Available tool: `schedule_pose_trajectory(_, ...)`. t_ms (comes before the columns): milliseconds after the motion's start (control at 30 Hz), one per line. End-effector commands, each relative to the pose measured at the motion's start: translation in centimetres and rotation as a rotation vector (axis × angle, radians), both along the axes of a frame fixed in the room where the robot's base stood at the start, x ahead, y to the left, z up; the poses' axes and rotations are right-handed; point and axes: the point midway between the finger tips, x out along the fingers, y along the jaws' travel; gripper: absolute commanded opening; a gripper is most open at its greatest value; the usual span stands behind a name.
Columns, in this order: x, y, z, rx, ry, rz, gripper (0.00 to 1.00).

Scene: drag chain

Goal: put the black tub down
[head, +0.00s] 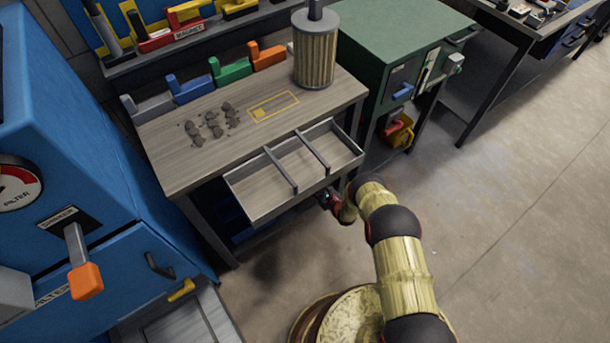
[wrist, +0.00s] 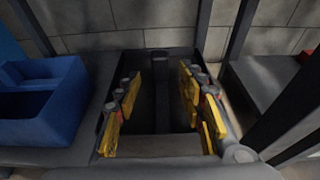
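In the wrist view a black tub (wrist: 146,61) shows as a dark, open-topped box in the middle, level with a blue bin. My gripper (wrist: 173,82) shows there as yellow finger parts with grey and red joints on both sides, in front of the tub. A dark gap lies between the two sides. I cannot tell whether the fingers touch the tub or whether it rests on the surface below. In the head view my gripper (head: 333,201) is partly hidden under the workbench drawer (head: 262,207). The tub cannot be made out there.
The blue bin (wrist: 42,105) stands close on the left in the wrist view. Dark metal legs (wrist: 239,40) rise behind and right. Above, the open drawer juts from the wooden workbench (head: 180,165). A green cabinet (head: 390,35) stands to the right. Floor (head: 530,220) at the right is clear.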

Motion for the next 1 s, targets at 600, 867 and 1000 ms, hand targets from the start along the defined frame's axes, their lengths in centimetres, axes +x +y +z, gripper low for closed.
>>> schedule_pose_trajectory(600,-2.3,-1.5,0.8,0.000,0.000,0.001,0.40)
schedule_pose_trajectory(867,-2.3,-1.5,0.8,0.000,0.000,0.001,0.40)
schedule_pose_trajectory(1000,-2.3,-1.5,0.7,-0.001,0.001,0.000,0.40)
